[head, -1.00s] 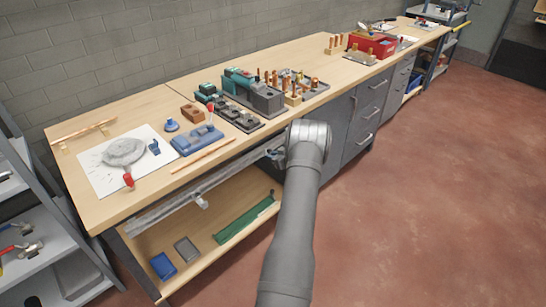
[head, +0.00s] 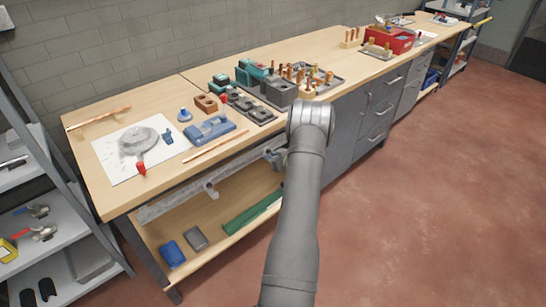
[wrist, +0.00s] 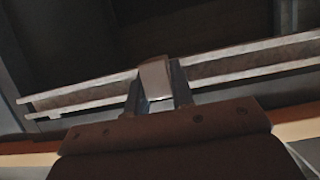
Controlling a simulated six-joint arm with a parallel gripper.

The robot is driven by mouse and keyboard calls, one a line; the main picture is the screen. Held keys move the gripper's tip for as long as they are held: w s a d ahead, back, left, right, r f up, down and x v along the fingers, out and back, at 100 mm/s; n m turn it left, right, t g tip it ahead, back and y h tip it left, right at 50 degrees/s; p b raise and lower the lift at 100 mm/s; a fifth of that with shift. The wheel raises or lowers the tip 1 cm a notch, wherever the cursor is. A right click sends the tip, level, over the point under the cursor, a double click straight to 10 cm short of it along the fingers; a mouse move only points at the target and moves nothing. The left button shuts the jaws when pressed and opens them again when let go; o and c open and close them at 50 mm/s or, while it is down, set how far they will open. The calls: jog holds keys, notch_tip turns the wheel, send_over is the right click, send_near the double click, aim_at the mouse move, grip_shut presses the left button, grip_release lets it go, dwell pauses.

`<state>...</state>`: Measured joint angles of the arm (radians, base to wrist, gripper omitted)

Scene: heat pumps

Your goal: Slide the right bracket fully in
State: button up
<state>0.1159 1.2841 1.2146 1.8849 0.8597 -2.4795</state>
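A long grey rail (head: 180,203) runs along the front edge of the bench, below the top. One small bracket (head: 210,189) sits on it near the middle. My gripper (head: 276,156) is at the right part of the rail, partly hidden by my arm. In the wrist view, the pale rail (wrist: 240,65) crosses the picture at a slant. A light grey block, which appears to be the right bracket (wrist: 154,79), stands on it between the two fingers of my gripper (wrist: 156,95). The fingers appear closed against its sides. The rail's far right end is hidden in the head view.
The bench top (head: 110,195) holds a paper sheet (head: 140,152), a blue tool (head: 209,130) and several fittings. A lower shelf (head: 215,220) holds blue, grey and green items. A grey rack (head: 55,235) stands at the left. The red floor (head: 430,200) on the right is clear.

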jog(key=o, duration=0.4)
jog(key=shift+s+a, duration=0.3)
jog(key=shift+c, duration=0.2)
jog(key=shift+o, duration=0.4)
jog(key=shift+w+d, duration=0.1)
jog(key=v, duration=1.7)
jog(key=shift+d+r, duration=0.1)
jog(key=x, duration=1.7)
jog(key=shift+w, duration=0.15)
